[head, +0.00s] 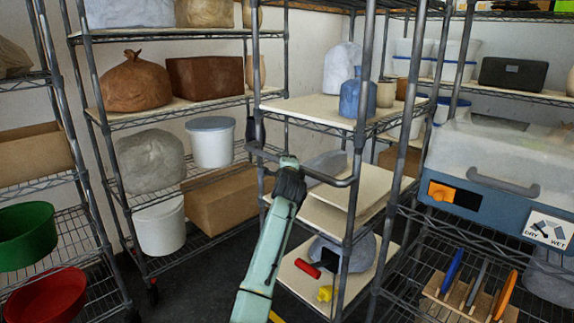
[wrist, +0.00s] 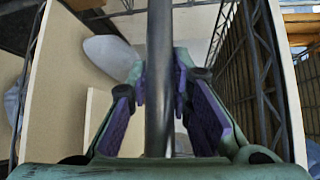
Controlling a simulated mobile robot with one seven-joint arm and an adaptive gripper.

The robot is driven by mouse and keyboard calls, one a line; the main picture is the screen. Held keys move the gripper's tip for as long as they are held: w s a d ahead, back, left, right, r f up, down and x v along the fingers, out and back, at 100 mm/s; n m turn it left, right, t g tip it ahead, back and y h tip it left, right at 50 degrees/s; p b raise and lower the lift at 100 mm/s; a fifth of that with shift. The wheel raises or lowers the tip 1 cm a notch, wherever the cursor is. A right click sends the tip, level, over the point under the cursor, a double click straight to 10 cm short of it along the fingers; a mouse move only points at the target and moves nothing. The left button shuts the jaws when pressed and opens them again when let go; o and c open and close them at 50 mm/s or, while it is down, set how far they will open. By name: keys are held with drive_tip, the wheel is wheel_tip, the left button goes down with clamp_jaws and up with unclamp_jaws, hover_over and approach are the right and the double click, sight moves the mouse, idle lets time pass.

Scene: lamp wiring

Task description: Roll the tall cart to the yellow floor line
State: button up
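The tall cart (head: 312,108) is a grey wire-frame cart with pale shelf boards, in the middle of the head view. Its dark handle bar (head: 332,181) runs across its near side. In the wrist view the bar (wrist: 160,60) runs upright between the purple finger pads. My gripper (head: 290,178) is at the handle, and it also shows in the wrist view (wrist: 160,95). The far pads appear to touch the bar on both sides. A short piece of the yellow floor line (head: 276,317) shows beside my arm at the bottom edge. The cart's wheels are out of view.
The cart bears a blue jug (head: 357,95), a grey lump (head: 345,252), a red cylinder (head: 307,268) and a yellow piece (head: 325,293). Racks stand close on both sides, with a blue-grey case (head: 500,160) on the right. Dark floor (head: 200,285) shows to the left.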

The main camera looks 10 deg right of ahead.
drive_tip(key=o, duration=0.5)
drive_tip(key=shift+c, duration=0.2)
drive_tip(key=v, duration=1.2)
drive_tip(key=shift+a, duration=0.1)
